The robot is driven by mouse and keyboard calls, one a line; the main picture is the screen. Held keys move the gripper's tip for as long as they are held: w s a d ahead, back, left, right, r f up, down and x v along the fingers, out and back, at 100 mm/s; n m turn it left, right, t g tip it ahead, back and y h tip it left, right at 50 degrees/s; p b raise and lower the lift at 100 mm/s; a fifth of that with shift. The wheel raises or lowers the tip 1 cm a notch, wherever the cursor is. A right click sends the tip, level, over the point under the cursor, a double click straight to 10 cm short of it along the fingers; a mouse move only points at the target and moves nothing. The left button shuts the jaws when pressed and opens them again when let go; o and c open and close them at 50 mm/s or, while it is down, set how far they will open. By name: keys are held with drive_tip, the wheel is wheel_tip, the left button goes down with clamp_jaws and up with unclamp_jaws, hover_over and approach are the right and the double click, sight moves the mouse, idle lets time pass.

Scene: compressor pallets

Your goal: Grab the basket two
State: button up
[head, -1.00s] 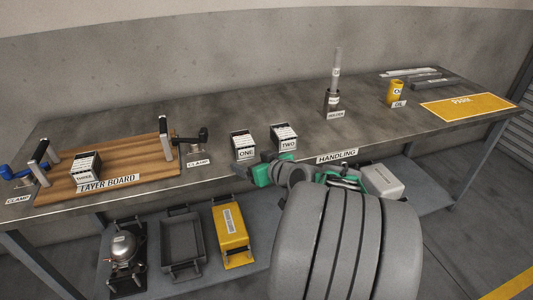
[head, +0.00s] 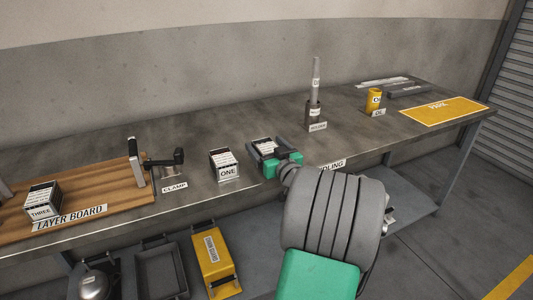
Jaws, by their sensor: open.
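Basket two (head: 264,144) is a small dark basket with white printed labels, on the bench to the right of basket one. My gripper (head: 268,150), dark with a green body, is open at basket two, with its fingers beside the basket. The gripper hides the basket's front and its name label. I cannot tell whether the fingers touch it. Basket one (head: 224,163) stands just to the left, apart from my gripper. Basket three (head: 43,201) sits on the wooden layer board (head: 105,188) at the left.
A clamp (head: 168,160) stands left of basket one. A holder (head: 314,114) with a tall rod stands behind and right of my gripper. A yellow oil can (head: 375,101) and a yellow park mat (head: 443,110) are at the right. A yellow box (head: 213,262) is on the lower shelf.

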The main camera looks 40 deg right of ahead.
drive_tip(key=shift+r, duration=0.1)
clamp_jaws()
idle(0.8)
